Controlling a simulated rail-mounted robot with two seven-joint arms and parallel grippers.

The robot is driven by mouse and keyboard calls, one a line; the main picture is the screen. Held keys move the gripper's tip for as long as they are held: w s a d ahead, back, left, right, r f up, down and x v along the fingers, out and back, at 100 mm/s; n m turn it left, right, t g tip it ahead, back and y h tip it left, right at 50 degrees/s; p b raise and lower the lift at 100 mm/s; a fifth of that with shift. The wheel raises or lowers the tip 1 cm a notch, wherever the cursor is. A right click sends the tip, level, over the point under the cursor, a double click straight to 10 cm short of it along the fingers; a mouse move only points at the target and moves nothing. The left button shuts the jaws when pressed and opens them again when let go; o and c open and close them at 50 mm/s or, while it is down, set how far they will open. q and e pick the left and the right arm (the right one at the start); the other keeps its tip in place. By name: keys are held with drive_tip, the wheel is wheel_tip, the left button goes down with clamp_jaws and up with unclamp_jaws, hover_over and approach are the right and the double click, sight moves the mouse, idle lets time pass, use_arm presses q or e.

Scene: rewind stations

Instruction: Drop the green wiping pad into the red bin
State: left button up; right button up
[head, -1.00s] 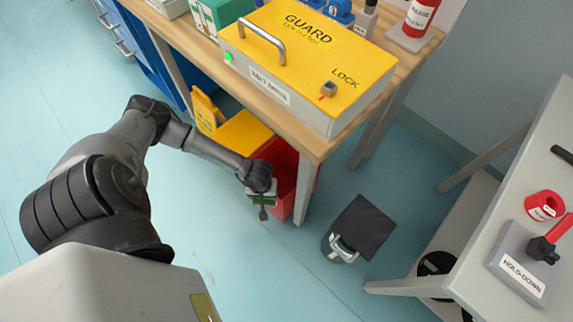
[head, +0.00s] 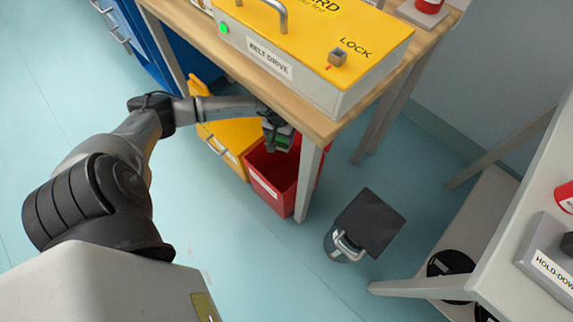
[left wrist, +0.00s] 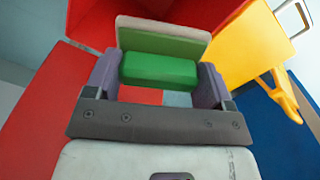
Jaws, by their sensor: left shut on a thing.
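The red bin (head: 265,190) stands on the floor under the front edge of the wooden table, beside a table leg. My left gripper (head: 277,140) is over the bin's opening, just below the tabletop edge. It is shut on the green wiping pad (left wrist: 160,69), which lies between the two fingers in the left wrist view, with a pale, flat part along its far side. The bin's red walls (left wrist: 45,110) show around the gripper (left wrist: 158,85) there. The bin's floor is mostly hidden. My right gripper is not in view.
A yellow container (head: 228,143) stands directly left of the bin. The wooden table (head: 322,122) with the yellow guard box (head: 320,40) overhangs the bin closely. A dark-lidded pedal bin (head: 368,224) stands to the right. The floor in front is clear.

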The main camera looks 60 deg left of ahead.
sight(279, 142)
use_arm(q)
drive_tip(key=shift+f+b, duration=1.4)
drive_tip(key=shift+f, duration=0.9)
drive_tip(key=o, duration=0.9)
drive_tip(key=shift+r, duration=0.1)
wheel_tip(279, 142, up, 12)
drive_tip(key=p, duration=0.6)
drive_tip(key=shift+r+p, duration=0.4)
drive_tip(key=shift+r, duration=0.45)
